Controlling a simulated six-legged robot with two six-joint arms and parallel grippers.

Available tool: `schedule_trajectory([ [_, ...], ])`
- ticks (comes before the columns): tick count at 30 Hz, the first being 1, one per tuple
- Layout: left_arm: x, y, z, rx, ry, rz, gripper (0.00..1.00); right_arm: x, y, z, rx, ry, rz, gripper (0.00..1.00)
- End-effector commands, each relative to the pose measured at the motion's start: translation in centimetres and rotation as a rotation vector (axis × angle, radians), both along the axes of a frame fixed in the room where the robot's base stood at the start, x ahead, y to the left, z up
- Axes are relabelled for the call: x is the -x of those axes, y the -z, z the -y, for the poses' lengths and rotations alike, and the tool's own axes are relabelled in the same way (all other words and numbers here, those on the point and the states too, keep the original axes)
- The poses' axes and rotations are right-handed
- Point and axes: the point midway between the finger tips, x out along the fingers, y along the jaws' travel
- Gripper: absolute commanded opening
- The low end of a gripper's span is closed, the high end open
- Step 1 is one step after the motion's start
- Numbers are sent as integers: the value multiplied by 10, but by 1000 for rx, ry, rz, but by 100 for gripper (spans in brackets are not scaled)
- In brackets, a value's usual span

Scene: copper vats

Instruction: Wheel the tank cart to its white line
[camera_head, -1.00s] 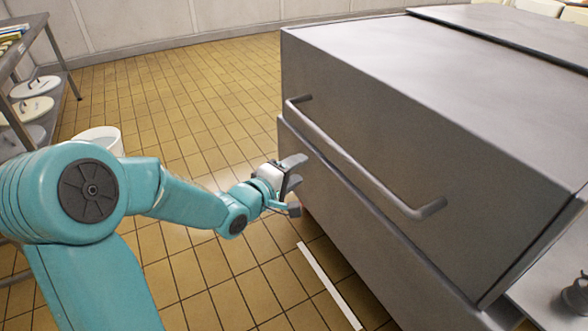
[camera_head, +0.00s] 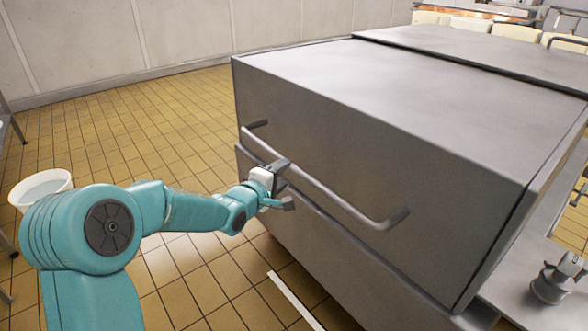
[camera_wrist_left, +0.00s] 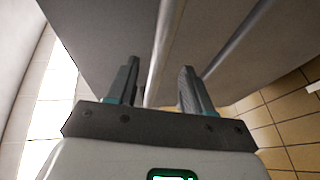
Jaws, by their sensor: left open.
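The tank cart (camera_head: 400,120) is a large grey metal box that fills the middle and right of the head view. A long grey bar handle (camera_head: 335,198) runs along its near face. My left gripper (camera_head: 285,184) is open at the left part of this handle. In the left wrist view, its two fingers (camera_wrist_left: 158,68) stand apart with the cart's grey metal close ahead. A white line (camera_head: 293,300) lies on the floor in front of the cart, partly cut off by the frame. My right gripper is out of view.
Yellow tiled floor (camera_head: 130,120) is clear to the left and behind the cart. A white bucket (camera_head: 42,188) stands at the far left beside a rack edge. A grey metal fitting (camera_head: 553,283) sits on a surface at the right. A pale wall closes the back.

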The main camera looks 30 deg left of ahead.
Motion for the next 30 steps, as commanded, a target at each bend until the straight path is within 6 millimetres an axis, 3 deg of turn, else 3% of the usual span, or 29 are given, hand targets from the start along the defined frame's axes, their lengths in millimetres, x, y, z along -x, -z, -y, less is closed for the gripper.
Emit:
schedule_trajectory([
  [3,-29,8,0,0,1,1,51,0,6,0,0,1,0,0],
  [9,-62,12,0,0,0,1,51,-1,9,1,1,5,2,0],
  [15,-76,14,-1,0,0,0,51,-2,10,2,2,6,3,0],
  [23,-77,14,-1,0,0,0,51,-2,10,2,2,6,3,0],
  [26,-77,14,-1,0,0,0,24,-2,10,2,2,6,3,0],
  [28,-77,14,-1,0,0,0,2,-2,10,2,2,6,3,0],
  [30,-77,14,-1,0,0,0,0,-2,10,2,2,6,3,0],
])
